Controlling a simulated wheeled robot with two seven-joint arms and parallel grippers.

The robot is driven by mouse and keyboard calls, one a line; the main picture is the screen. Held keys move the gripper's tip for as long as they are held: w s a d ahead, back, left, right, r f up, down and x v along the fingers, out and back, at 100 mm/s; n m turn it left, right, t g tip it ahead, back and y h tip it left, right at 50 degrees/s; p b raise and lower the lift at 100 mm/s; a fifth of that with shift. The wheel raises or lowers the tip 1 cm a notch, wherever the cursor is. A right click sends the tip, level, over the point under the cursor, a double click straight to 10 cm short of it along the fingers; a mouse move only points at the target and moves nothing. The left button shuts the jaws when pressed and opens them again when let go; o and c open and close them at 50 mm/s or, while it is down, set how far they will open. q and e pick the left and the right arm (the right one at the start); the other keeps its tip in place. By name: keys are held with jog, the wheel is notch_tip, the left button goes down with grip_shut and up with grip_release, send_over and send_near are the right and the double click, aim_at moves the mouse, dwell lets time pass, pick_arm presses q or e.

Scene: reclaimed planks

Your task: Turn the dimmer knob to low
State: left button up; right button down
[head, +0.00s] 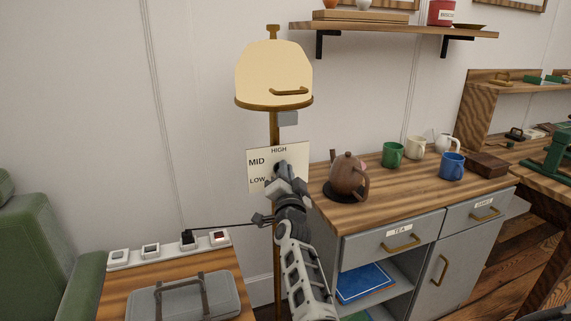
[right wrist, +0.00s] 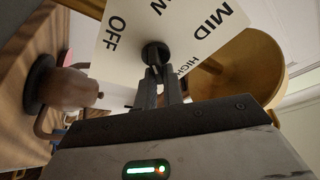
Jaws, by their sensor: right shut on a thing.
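The white dial plate (head: 257,172) is fixed on the lamp's brass pole and shows HIGH, MID and LOW in the head view. In the right wrist view the plate (right wrist: 190,25) also shows OFF, and part of LOW is hidden. The round dark dimmer knob (right wrist: 155,52) sits on the plate. My right gripper (right wrist: 157,76) is shut on the knob's grip; in the head view the gripper (head: 281,173) covers most of the knob. I cannot tell which mark the knob points to. My left gripper is not in view.
The lamp's cream shade (head: 272,72) is above the plate. A cabinet (head: 390,232) to the right bears a brown teapot (head: 347,176) and several mugs. At lower left are a power strip (head: 168,250) with a black cable, a grey case (head: 183,299) and a green chair (head: 40,250).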

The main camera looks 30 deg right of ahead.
pick_arm(q)
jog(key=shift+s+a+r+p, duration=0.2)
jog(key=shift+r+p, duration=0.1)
jog(key=shift+p, duration=0.75)
pick_arm(e)
jog(key=m, duration=0.2)
jog(key=m+g, duration=0.1)
jog(key=shift+f+m+g+h, duration=0.1)
jog(key=shift+m+g+h, duration=0.2)
jog(key=shift+m+h, duration=0.1)
jog(key=c, duration=1.5)
grip_release()
